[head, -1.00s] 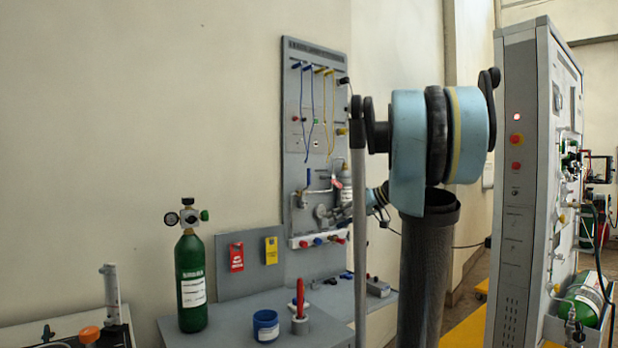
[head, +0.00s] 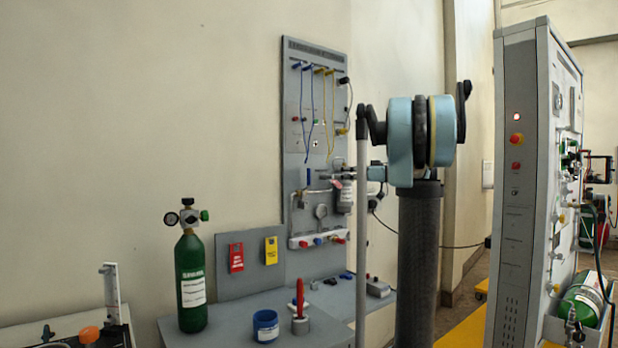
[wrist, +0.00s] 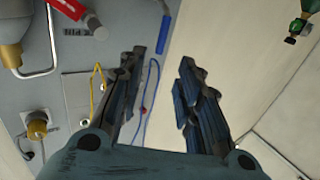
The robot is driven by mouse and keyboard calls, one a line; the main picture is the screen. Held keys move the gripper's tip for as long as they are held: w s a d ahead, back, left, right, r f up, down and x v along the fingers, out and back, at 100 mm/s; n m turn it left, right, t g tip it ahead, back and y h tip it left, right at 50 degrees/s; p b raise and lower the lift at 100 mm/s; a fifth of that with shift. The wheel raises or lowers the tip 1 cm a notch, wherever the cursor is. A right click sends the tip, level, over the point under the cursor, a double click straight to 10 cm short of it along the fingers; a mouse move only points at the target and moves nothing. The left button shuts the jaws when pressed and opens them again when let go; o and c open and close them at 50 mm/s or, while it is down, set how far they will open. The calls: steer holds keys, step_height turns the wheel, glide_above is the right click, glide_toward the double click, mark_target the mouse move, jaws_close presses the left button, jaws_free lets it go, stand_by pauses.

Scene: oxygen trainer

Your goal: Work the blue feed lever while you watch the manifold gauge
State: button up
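The blue feed lever (head: 308,177) hangs upright on the grey wall panel. In the wrist view the blue lever (wrist: 152,57) shows between and just beyond my fingertips, closer to the left finger. My gripper (head: 328,176) is at lever height, just right of it in the head view. In the wrist view my gripper (wrist: 161,62) is open, with nothing between the fingers; I see no contact with the lever.
A grey bottle (head: 344,198) hangs right of the gauge. Blue and yellow hoses (head: 330,115) run down the panel above. A green cylinder (head: 191,280), a blue cup (head: 265,325) and a red-handled tool (head: 299,295) stand on the bench. A tall grey cabinet (head: 515,200) is at right.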

mark_target(309, 183)
steer(key=x, duration=1.3)
steer(key=shift+w+a, duration=0.1)
steer(key=shift+a, duration=0.25)
jaws_close()
